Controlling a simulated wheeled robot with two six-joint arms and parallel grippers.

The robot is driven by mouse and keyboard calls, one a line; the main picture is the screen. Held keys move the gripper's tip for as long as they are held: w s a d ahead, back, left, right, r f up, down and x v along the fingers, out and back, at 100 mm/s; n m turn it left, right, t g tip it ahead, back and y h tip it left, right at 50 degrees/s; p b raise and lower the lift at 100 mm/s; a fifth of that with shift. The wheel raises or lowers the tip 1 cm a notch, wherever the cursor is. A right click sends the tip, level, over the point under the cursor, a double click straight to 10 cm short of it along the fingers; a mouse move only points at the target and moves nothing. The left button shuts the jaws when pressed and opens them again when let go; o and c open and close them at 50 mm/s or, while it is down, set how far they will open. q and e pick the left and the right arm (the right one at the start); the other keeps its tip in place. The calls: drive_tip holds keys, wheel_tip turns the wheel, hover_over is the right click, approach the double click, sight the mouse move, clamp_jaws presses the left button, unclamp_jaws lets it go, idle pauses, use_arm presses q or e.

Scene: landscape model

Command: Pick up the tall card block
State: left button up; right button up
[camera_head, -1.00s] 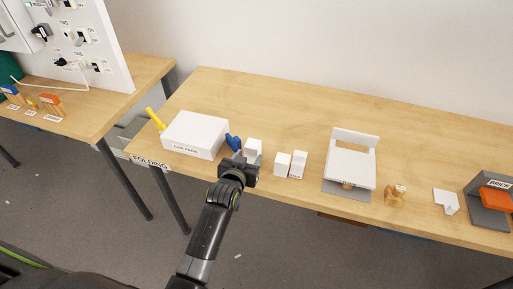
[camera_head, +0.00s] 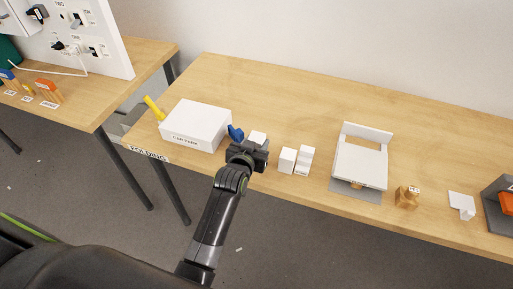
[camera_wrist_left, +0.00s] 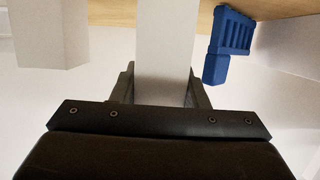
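A white card block (camera_head: 258,136) stands just behind my left gripper (camera_head: 252,146), which hides most of it in the head view. In the left wrist view a tall white block (camera_wrist_left: 166,40) runs between the two fingers of my left gripper (camera_wrist_left: 162,88). The fingers are apart, one on each side of it and close to its faces; I cannot see whether they touch. Two more white blocks, a left one (camera_head: 287,160) and a right one (camera_head: 304,159), stand side by side to the right. My right gripper is not in view.
A blue piece (camera_head: 236,132) stands left of the gripper, beside the white car park box (camera_head: 195,124). A white folded model (camera_head: 360,163) on a grey mat, a wooden piece (camera_head: 407,197) and a small white piece (camera_head: 462,205) are to the right. The table's back is clear.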

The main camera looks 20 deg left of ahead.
use_arm(q)
drive_tip(key=shift+w+f, duration=0.1)
drive_tip(key=shift+f, duration=0.05)
drive_tip(key=shift+c, duration=0.8)
drive_tip(key=shift+r, duration=0.2)
wheel_tip(320, 180, up, 9)
drive_tip(key=shift+w+f, duration=0.1)
drive_tip(key=shift+f, duration=0.1)
drive_tip(key=shift+r, duration=0.55)
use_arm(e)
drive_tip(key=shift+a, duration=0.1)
